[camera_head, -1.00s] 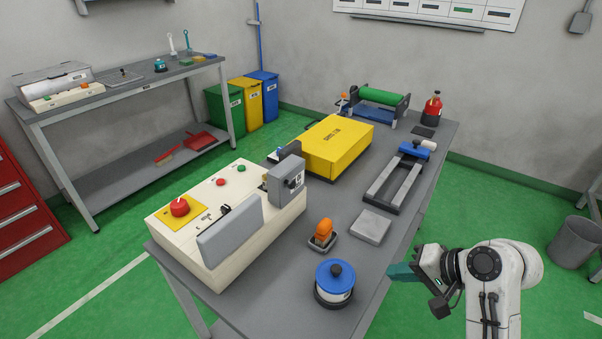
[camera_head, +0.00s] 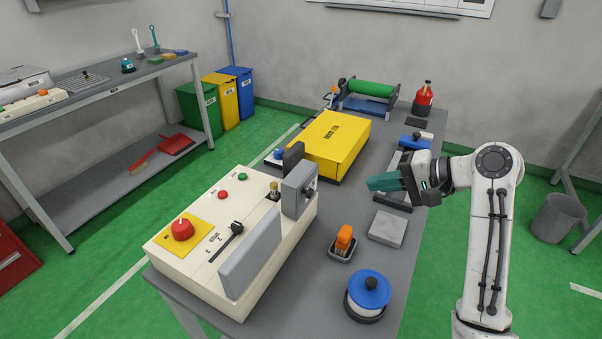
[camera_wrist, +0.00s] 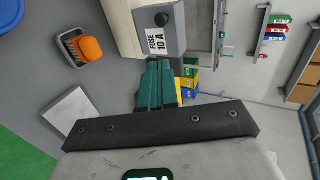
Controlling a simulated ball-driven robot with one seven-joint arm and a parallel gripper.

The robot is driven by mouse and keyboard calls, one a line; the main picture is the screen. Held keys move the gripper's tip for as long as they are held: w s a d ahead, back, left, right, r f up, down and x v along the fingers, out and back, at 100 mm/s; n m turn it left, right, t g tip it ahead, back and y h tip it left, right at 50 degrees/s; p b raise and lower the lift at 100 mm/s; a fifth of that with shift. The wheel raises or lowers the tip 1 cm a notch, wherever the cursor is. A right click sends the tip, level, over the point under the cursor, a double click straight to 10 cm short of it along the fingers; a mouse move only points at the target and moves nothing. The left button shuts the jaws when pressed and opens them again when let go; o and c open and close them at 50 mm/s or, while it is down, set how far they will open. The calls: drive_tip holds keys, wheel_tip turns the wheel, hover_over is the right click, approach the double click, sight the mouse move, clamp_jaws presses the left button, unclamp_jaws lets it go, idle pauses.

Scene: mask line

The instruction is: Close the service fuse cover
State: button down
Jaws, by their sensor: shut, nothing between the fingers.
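The control box (camera_head: 190,265) is cream-coloured and stands on the near left of the bench. A grey cover (camera_head: 300,188) with a dark knob stands upright at its right edge, beside an exposed brass-coloured fuse (camera_head: 273,190). In the wrist view the cover (camera_wrist: 172,40) shows a "FUSE 10 A" label and the knob, just beyond my fingertips. My gripper (camera_head: 385,183) has teal fingers, shut and empty, pointing left toward the cover. In the head view it is to the right of the cover with a gap; it also shows in the wrist view (camera_wrist: 155,85).
A larger grey flap (camera_head: 250,252) stands at the box's front edge. A yellow case (camera_head: 330,143) lies behind. An orange-topped item (camera_head: 343,242), a blue-lidded pot (camera_head: 368,292) and a grey block (camera_head: 387,228) lie on the bench's right side. Air between gripper and cover is clear.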

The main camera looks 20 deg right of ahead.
approach(308, 180)
wheel_tip(308, 180, down, 3)
drive_tip(key=w+a+p, duration=0.1)
drive_tip(key=w+a, duration=0.2)
drive_tip(key=shift+a+f, duration=0.1)
drive_tip(key=shift+a, duration=0.05)
drive_tip(key=shift+w+a, duration=0.35)
drive_tip(key=shift+a, duration=0.05)
